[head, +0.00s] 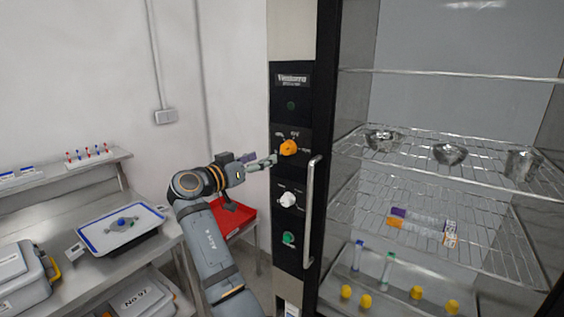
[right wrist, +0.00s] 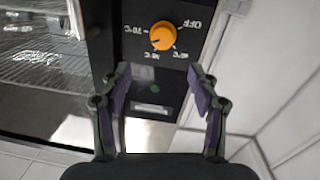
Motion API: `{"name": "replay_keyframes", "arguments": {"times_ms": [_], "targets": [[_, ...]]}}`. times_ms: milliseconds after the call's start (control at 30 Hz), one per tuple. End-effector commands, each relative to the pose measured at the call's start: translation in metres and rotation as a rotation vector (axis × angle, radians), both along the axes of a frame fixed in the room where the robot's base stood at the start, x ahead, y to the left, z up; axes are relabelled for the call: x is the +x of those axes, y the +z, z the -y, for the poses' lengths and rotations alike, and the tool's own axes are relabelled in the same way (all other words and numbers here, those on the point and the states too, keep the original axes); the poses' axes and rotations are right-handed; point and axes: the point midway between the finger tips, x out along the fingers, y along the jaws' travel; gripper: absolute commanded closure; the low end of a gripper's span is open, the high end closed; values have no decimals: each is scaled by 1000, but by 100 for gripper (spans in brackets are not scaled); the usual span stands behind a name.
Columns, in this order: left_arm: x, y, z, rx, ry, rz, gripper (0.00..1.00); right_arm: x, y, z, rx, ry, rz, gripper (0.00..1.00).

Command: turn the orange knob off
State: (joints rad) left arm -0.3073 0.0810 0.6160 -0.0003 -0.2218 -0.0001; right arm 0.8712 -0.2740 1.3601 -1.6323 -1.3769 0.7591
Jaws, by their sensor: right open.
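The orange knob (head: 288,148) sits on the black control panel of the tall glass-fronted cabinet, above a white knob (head: 288,199). In the right wrist view the orange knob (right wrist: 163,36) appears just beyond the fingertips, with an OFF mark and several temperature marks around it. Its pointer setting is too small to tell surely. My right gripper (head: 268,160) is just left of the knob in the head view. In the right wrist view its fingers (right wrist: 160,82) are open, with nothing between them, and appear apart from the knob. My left gripper is not in view.
A vertical door handle (head: 309,212) stands right of the panel's knobs. A green button (head: 289,238) is below the white knob. A red tray (head: 232,218) lies behind my right arm. Steel benches with cases and a tray (head: 92,247) stand at left.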

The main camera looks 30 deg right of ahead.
Motion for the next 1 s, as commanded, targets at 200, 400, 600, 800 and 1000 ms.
{"name": "replay_keyframes", "arguments": {"times_ms": [200,400,600,800,1000], "targets": [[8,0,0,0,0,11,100,2,-3,-2,15,-2,68,39],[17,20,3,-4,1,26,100,9,3,22,12,-6,63,39],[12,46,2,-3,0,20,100,23,5,64,12,-5,62,39],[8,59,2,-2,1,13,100,33,1,90,15,-2,64,39],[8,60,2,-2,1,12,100,35,-3,97,16,-1,65,39]]}}
